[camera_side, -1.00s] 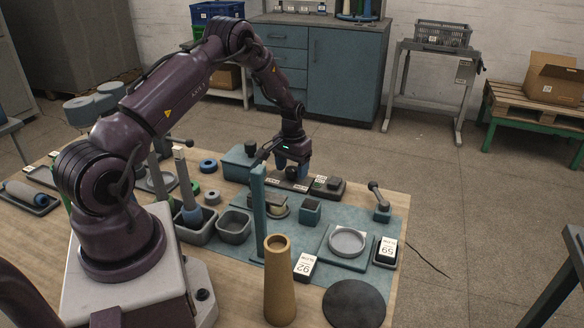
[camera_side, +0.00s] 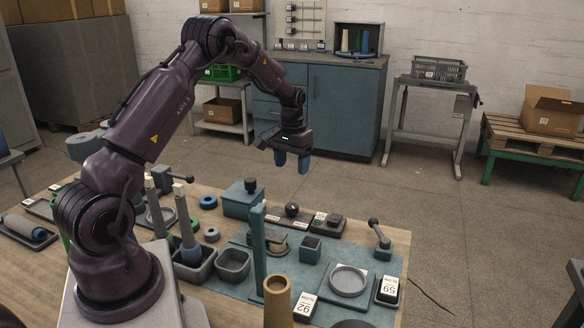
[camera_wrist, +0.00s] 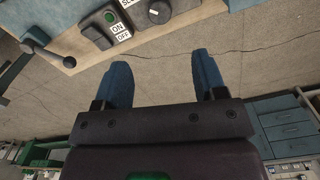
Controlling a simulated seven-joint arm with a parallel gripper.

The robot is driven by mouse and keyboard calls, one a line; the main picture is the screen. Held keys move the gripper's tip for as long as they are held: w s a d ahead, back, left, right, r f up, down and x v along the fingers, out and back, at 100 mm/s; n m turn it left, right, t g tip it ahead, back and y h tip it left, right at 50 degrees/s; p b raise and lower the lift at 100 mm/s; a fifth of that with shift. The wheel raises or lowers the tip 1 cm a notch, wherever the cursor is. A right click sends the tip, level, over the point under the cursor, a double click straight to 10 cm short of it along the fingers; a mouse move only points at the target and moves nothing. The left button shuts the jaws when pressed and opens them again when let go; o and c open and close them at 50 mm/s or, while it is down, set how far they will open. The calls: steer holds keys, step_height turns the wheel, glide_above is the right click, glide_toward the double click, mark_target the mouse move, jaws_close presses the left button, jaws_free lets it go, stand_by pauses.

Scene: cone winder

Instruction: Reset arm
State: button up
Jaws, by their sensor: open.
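My gripper (camera_side: 292,162) hangs in the air above and behind the far edge of the table in the side view. Its two blue fingers are apart with nothing between them. In the wrist view the open fingers (camera_wrist: 165,80) show against the bare floor. A switch panel (camera_side: 312,220) with a dark knob and an on/off switch sits at the table's far edge, below my gripper. The wrist view shows the same panel (camera_wrist: 128,22) at the top, with ON and OFF labels.
The wooden table (camera_side: 395,240) holds a teal mat, a round grey dish (camera_side: 348,280), a tan cone (camera_side: 277,300), a teal post (camera_side: 257,250), grey bins (camera_side: 233,264) and a lever (camera_side: 379,238). A blue cabinet (camera_side: 345,110) stands behind. The air around my gripper is clear.

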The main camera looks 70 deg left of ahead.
steer(key=s+d+r+m+t, duration=0.2)
steer(key=s+d+r+m, duration=0.1)
steer(key=s+d+r, duration=0.7)
steer(key=s+d+r+m+t, duration=0.3)
steer(key=s+d+r, duration=0.6)
steer(key=d, duration=0.9)
steer(key=shift+s+r+t, duration=0.3)
steer(key=shift+s+r, duration=0.1)
steer(key=shift+s, duration=0.45)
steer(key=shift+o, duration=0.7)
